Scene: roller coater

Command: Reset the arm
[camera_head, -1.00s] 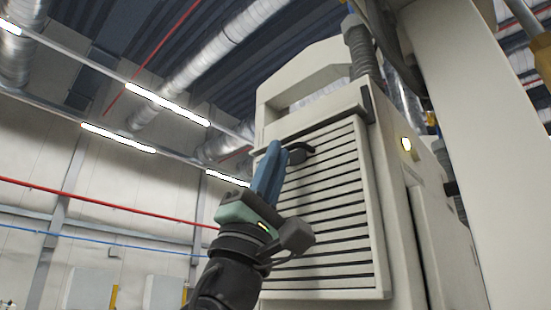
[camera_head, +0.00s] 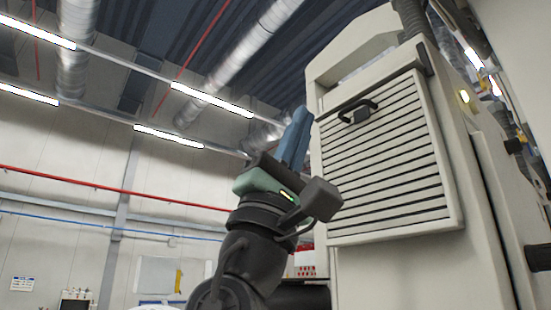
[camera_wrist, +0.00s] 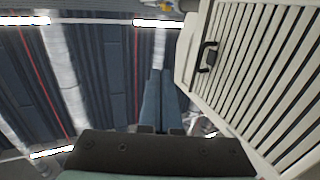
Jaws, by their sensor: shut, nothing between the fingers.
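My gripper (camera_head: 295,138) points upward in the head view, its blue fingers together and empty. It stands just left of the slatted panel of a tall cream machine (camera_head: 372,254). In the wrist view my gripper (camera_wrist: 160,75) shows its two fingers side by side and shut, pointing toward the ceiling. The slatted panel (camera_head: 385,160) carries a black handle (camera_head: 358,112) near its top left. The handle also shows in the wrist view (camera_wrist: 207,57), right of the fingertips and apart from them.
The machine fills the right side of the head view, with a lit yellow lamp (camera_head: 464,97) on its side. Open space lies left of my arm, toward the far wall. Ducts (camera_head: 235,60) and lights hang far overhead.

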